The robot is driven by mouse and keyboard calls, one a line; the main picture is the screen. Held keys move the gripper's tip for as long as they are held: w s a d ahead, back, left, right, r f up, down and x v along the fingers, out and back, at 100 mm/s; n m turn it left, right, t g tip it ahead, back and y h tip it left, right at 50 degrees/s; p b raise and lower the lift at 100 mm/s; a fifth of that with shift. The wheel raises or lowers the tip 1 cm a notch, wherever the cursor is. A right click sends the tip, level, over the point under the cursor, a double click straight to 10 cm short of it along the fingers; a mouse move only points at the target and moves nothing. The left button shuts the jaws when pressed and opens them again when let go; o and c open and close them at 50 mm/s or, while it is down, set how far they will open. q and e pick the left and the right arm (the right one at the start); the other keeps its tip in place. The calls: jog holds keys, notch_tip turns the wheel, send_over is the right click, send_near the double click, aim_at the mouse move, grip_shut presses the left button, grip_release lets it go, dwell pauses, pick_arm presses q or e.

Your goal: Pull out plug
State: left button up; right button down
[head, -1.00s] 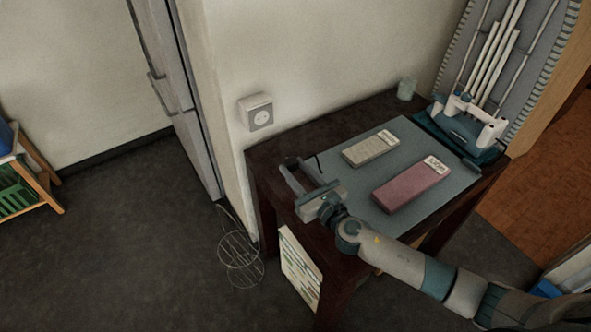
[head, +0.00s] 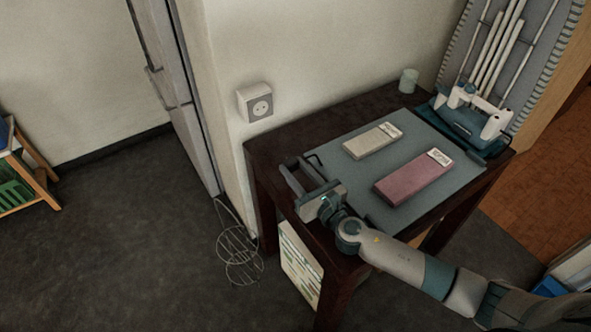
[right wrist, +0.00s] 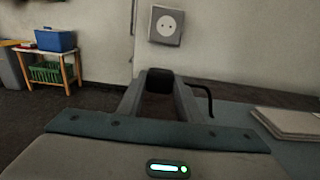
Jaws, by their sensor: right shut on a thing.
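The wall socket (head: 258,102) is a pale square box with a grey face and two bare holes. It also shows in the right wrist view (right wrist: 166,25), with nothing in it. My right gripper (head: 291,171) is over the table's left end, below and to the right of the socket. In the right wrist view, my right gripper (right wrist: 160,82) is shut on the black plug (right wrist: 160,79), between its fingertips. A short black cord (right wrist: 203,94) curves beside the right finger. The plug is clear of the socket. My left gripper is out of view.
The dark table (head: 290,136) carries a grey mat (head: 366,190) with a beige block (head: 372,140) and a pink block (head: 413,177). A cup (head: 408,81) and a blue-white device (head: 472,117) stand behind.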

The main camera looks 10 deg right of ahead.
jog(key=c, duration=1.2)
grip_release()
jog(key=shift+s, duration=0.1)
jog(key=shift+s+d, duration=0.2)
jog(key=shift+s, duration=0.3)
jog(key=b+v, duration=0.2)
jog(key=v, duration=1.3)
jog(key=shift+b, duration=0.3)
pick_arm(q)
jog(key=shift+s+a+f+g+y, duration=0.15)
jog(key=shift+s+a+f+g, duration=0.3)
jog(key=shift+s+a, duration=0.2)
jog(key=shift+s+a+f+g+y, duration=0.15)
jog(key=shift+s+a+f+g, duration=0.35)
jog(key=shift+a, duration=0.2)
pick_arm(e)
jog(key=shift+s+d+r, duration=0.1)
jog(key=shift+s+d, duration=0.15)
jog(key=shift+s, duration=0.3)
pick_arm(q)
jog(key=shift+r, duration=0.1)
